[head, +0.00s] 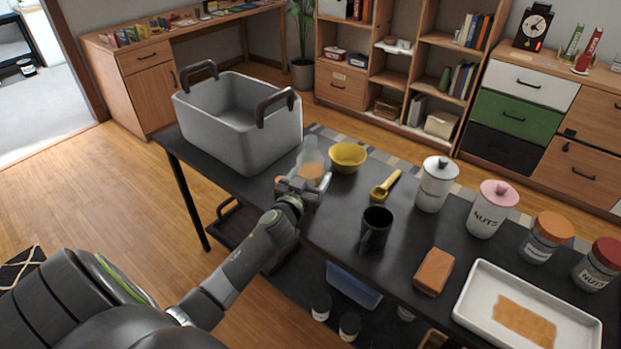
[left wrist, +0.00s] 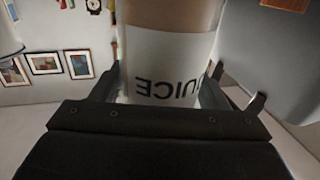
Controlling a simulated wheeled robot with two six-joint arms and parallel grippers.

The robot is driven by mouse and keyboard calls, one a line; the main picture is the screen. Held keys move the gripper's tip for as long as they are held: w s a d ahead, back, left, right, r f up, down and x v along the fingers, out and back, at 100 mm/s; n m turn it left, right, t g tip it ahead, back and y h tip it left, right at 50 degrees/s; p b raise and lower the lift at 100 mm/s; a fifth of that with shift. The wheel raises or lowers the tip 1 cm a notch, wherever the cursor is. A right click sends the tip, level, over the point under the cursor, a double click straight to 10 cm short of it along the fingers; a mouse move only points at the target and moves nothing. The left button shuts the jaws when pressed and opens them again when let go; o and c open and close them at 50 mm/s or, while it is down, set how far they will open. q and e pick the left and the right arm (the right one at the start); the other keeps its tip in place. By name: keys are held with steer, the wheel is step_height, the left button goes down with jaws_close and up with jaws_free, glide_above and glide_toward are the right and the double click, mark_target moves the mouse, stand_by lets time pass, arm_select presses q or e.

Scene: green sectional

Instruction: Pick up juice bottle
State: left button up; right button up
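The juice bottle (head: 311,163) is a clear bottle with orange juice in it, near the left end of the dark table, just right of the grey basket. My left gripper (head: 305,188) is at its lower part, with one finger on each side. In the left wrist view the bottle (left wrist: 168,65), its white label reading JUICE upside down, fills the space between the fingers (left wrist: 165,90), which look closed against it. The bottle's base is hidden by the gripper, so I cannot tell whether it touches the table. My right gripper is not in view.
The grey basket (head: 215,132) with brown handles stands left of the bottle. A yellow bowl (head: 348,156) is close behind it to the right. A yellow scoop (head: 385,185), black mug (head: 376,230), white canister (head: 436,185), brown block (head: 434,271) and white tray (head: 470,305) lie further right.

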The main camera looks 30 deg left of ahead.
mark_target(308, 148)
arm_select(q)
steer(key=c, duration=0.9)
step_height(308, 148, up, 9)
steer(key=p, duration=0.4)
steer(key=shift+r, duration=0.6)
